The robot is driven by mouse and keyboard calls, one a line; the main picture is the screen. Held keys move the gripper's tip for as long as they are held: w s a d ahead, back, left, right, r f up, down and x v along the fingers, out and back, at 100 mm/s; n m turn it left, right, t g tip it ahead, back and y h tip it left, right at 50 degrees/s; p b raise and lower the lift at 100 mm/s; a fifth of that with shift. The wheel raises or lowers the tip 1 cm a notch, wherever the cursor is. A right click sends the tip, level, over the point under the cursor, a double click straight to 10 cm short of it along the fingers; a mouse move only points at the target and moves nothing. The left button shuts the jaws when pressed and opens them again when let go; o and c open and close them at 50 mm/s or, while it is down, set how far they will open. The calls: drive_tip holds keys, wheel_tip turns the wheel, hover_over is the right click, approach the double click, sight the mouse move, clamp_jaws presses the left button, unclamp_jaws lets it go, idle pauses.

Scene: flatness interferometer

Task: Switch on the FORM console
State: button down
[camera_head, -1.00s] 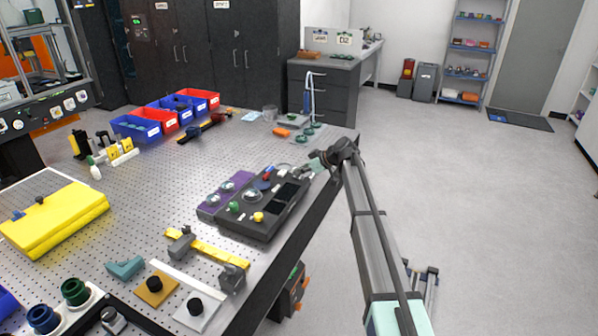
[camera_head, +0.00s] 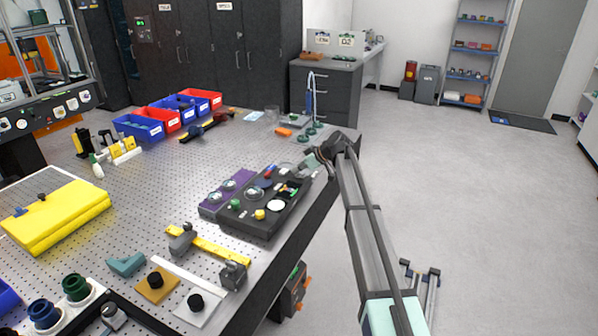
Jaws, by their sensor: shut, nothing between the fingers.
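A dark console (camera_head: 250,221) stands near the right edge of the perforated table, with green, yellow, red and blue controls on its top. Its labels are too small to read, so I cannot confirm the name FORM. My gripper (camera_head: 308,162) is shut and empty, just beyond the console's far right end. The picture does not settle whether its fingertips touch the console.
A purple unit (camera_head: 210,206) sits against the console's left side. A yellow bar (camera_head: 222,252) and small mounts lie in front. Blue and red bins (camera_head: 138,129) and an orange item (camera_head: 284,132) stand farther back.

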drive_tip(key=shift+r, duration=0.2)
drive_tip(key=shift+a+r, duration=0.1)
drive_tip(key=shift+r, duration=0.2)
wheel_tip(320, 180, up, 4)
drive_tip(key=shift+f, duration=0.15)
drive_tip(key=a+r+b+v, duration=0.1)
drive_tip(key=b+v, duration=0.2)
drive_tip(key=v, duration=0.6)
drive_tip(key=shift+w+r, duration=0.2)
